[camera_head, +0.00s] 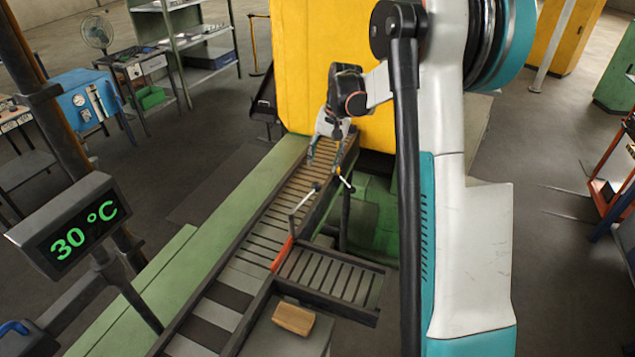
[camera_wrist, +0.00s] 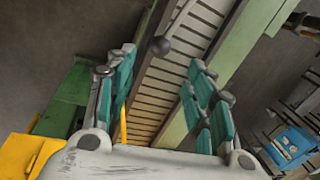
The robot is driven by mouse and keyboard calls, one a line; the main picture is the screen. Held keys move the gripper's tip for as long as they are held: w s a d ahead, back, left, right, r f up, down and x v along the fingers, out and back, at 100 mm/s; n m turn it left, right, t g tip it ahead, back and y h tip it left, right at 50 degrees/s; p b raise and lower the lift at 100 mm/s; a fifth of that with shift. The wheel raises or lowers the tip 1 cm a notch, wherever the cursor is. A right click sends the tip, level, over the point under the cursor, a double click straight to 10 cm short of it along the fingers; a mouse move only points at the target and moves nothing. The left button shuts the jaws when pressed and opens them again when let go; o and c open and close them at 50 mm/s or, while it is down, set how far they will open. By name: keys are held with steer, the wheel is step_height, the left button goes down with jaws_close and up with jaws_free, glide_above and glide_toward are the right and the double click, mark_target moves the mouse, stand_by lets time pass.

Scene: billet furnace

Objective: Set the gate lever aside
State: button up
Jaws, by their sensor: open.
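The gate lever (camera_head: 303,200) is a light rod with a dark ball knob, standing tilted beside the orange-red gate (camera_head: 283,254) across the conveyor. In the wrist view the lever's knob (camera_wrist: 159,46) shows between and just beyond the fingertips, with its rod running up and right. My gripper (camera_head: 326,165) is above the conveyor, up and behind the knob in the head view. In the wrist view my gripper (camera_wrist: 158,68) is open with teal pads spread wide and nothing held. The knob looks apart from both fingers, though its depth is hard to judge.
The slatted conveyor (camera_head: 264,226) runs from the yellow furnace (camera_head: 303,60) toward the front. A side rack (camera_head: 345,284) branches right, with a tan block (camera_head: 293,318) near it. A display (camera_head: 70,230) reads 30 °C at left.

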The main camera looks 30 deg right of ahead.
mark_target(318, 183)
steer(key=f, duration=0.3)
steer(key=w+a+f, duration=0.1)
steer(key=f, duration=0.6)
steer(key=shift+w+a, duration=0.15)
steer(key=shift+a, duration=0.1)
jaws_close()
